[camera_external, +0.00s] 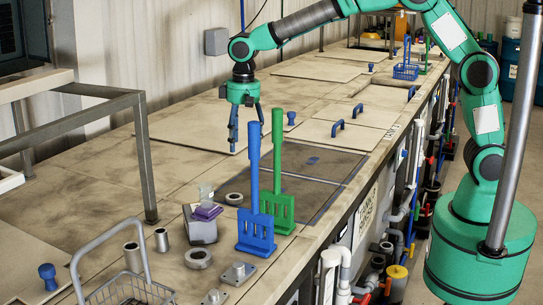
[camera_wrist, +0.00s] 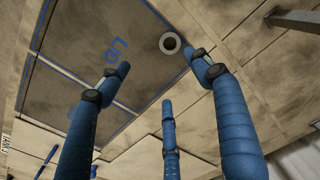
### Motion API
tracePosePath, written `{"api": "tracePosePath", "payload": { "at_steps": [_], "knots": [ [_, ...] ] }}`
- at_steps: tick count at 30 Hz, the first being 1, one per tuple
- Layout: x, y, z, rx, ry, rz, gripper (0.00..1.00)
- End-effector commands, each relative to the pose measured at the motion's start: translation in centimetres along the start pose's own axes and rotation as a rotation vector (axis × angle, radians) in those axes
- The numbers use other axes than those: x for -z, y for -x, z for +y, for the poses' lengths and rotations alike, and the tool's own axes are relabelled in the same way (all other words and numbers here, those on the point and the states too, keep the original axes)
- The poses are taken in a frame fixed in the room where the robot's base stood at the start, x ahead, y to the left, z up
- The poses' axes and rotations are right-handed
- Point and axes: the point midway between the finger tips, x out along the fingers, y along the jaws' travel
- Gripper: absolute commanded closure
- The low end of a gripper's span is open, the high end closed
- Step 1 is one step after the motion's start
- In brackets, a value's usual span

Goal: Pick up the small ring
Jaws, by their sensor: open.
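A second, larger-looking grey ring (camera_external: 198,258) lies nearer the front. My gripper (camera_external: 246,137) hangs pointing down above the bench, behind the ring and clear of it. Its blue fingers (camera_wrist: 158,75) are spread and empty.
A blue rack with a tall handle (camera_external: 256,240) and a green rack (camera_external: 278,208) stand right of the ring. A grey box with a purple item (camera_external: 201,226), metal cylinders (camera_external: 133,257) and a wire basket (camera_external: 128,292) stand in front. A metal frame (camera_external: 143,150) rises at left.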

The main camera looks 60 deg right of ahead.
Motion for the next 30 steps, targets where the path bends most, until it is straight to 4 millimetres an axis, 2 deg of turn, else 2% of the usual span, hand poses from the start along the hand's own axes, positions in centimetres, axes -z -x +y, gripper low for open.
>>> {"api": "tracePosePath", "payload": {
  "at_steps": [3, 9, 23, 30],
  "knots": [
    [1.1, -2.0, -1.6, -0.007, -0.003, -0.020, 0.35],
    [1.9, -3.7, -2.7, -0.013, -0.008, -0.034, 0.35],
    [1.9, -4.1, -2.8, -0.014, -0.008, -0.036, 0.35],
    [1.9, -6.2, -2.7, -0.015, -0.008, -0.037, 0.35]
  ]
}}
